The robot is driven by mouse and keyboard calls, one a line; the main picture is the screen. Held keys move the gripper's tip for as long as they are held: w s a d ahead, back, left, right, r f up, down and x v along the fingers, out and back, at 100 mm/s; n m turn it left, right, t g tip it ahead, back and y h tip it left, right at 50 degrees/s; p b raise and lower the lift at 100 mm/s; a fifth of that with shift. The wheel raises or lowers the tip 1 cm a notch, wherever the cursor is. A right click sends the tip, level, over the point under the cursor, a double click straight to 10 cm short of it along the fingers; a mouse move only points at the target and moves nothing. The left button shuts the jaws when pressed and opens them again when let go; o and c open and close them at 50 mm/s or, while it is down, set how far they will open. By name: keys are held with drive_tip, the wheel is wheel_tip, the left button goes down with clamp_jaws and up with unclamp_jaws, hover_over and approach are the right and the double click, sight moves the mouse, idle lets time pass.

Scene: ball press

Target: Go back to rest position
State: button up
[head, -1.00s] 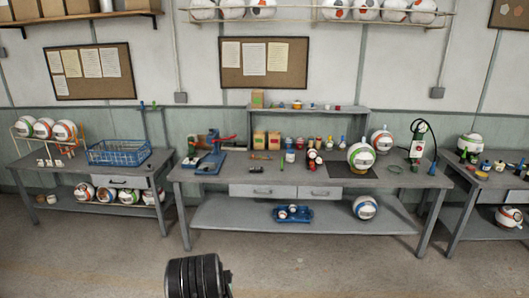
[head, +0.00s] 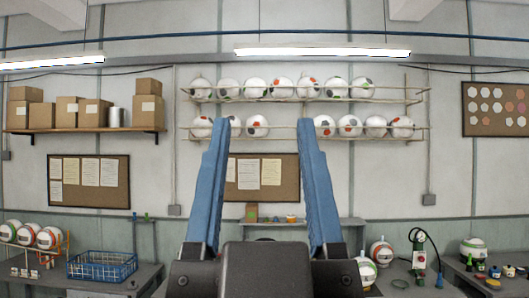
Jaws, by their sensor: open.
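My gripper (head: 262,140) stands in the lower middle of the head view, with its two blue fingers pointing up. The fingers are wide apart and nothing is between them; only the wall, a pinboard and part of a ball rack show through the gap. The gripper appears in front of the middle workbench and hides most of its top. No object touches the fingers.
Ball racks (head: 400,103) and a shelf of boxes (head: 85,131) are on the wall. The floor is out of view.

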wheel_tip(320, 180, down, 18)
drive_tip(key=b, duration=1.7)
drive_tip(key=shift+d+r, duration=0.1)
drive_tip(key=shift+r, duration=0.05)
drive_tip(key=shift+c, duration=0.7)
drive_tip(key=shift+r, duration=0.1)
drive_tip(key=shift+c, duration=0.2)
